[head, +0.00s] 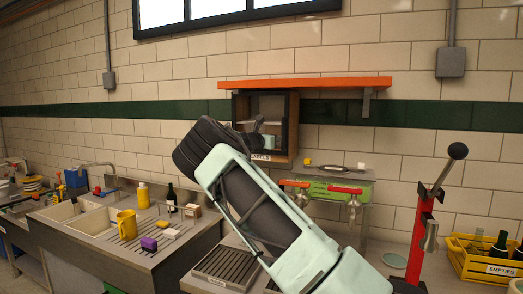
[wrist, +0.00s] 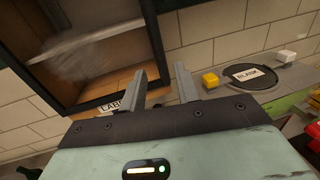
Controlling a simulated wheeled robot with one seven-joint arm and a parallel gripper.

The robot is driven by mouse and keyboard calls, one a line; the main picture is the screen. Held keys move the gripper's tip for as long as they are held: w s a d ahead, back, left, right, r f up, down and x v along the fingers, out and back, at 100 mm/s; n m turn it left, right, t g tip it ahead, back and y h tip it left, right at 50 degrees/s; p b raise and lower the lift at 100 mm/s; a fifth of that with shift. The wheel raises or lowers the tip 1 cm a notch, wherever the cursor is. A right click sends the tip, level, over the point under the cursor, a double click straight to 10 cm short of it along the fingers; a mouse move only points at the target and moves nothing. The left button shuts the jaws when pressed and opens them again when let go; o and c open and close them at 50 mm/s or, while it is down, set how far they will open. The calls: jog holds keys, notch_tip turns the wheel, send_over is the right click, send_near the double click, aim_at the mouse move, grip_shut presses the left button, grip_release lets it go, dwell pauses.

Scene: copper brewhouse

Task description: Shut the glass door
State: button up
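The glass door (wrist: 158,45) has a dark frame and belongs to a small wooden wall cabinet (head: 292,128) under the orange shelf. Its dark frame also shows in the head view (head: 235,108). I cannot tell how far it stands open. Wood and pale streaks show within the frame in the wrist view. A plate reading LABELS (head: 261,157) is on the cabinet's lower front. My gripper (wrist: 159,84) is open and empty, its two fingers apart just below and beside the frame's lower right corner. My arm hides the cabinet's lower left in the head view.
An orange shelf (head: 305,84) runs above the cabinet. A green tap unit (head: 335,190) stands below right, with a yellow block (wrist: 210,80) and a round BLANK plate (wrist: 250,75) on its top. A red lever stand (head: 424,225) and yellow crate (head: 465,262) are farther right.

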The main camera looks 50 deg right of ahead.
jog(key=s+a+b, duration=0.1)
jog(key=a+b, duration=0.1)
jog(key=a, duration=0.6)
jog(key=shift+a, duration=0.25)
